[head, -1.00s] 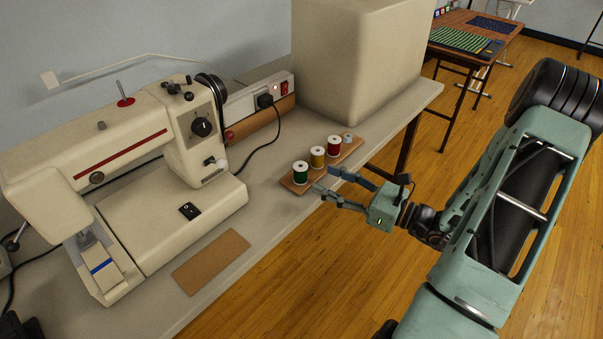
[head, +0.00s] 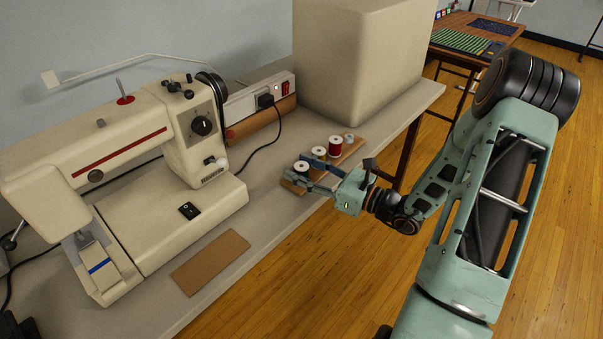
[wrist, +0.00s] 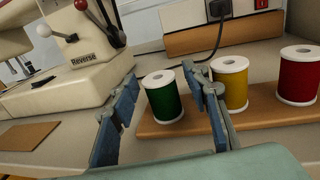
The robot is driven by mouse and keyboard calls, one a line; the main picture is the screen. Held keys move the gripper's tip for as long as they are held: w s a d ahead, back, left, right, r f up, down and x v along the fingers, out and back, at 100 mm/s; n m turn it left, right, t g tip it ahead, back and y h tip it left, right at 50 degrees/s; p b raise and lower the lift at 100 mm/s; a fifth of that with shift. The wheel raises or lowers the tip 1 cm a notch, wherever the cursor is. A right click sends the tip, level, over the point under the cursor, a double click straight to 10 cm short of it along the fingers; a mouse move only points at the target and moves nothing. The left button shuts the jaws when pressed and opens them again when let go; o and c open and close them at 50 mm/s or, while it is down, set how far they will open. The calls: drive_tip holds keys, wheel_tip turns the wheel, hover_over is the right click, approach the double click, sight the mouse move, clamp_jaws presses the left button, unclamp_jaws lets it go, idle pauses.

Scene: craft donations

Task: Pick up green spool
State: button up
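The green spool (wrist: 164,97) stands upright on a small wooden board (wrist: 262,118), at the board's left end in the wrist view. In the head view its white top (head: 301,167) shows while my gripper hides most of its body. My gripper (head: 300,175) is open, with its two blue fingers (wrist: 160,115) on either side of the green spool. The right finger is close to the spool, between it and the yellow spool; the left finger has a wider gap. I cannot tell whether the right finger touches either spool.
A yellow spool (wrist: 229,82) and a red spool (wrist: 299,75) stand on the same board. A sewing machine (head: 130,160) is to the left, a large beige box (head: 358,60) behind. A flat brown piece (head: 210,262) lies on the table; the table front is otherwise clear.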

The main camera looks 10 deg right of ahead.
drive_tip(key=c, duration=0.8)
drive_tip(key=shift+r, duration=0.1)
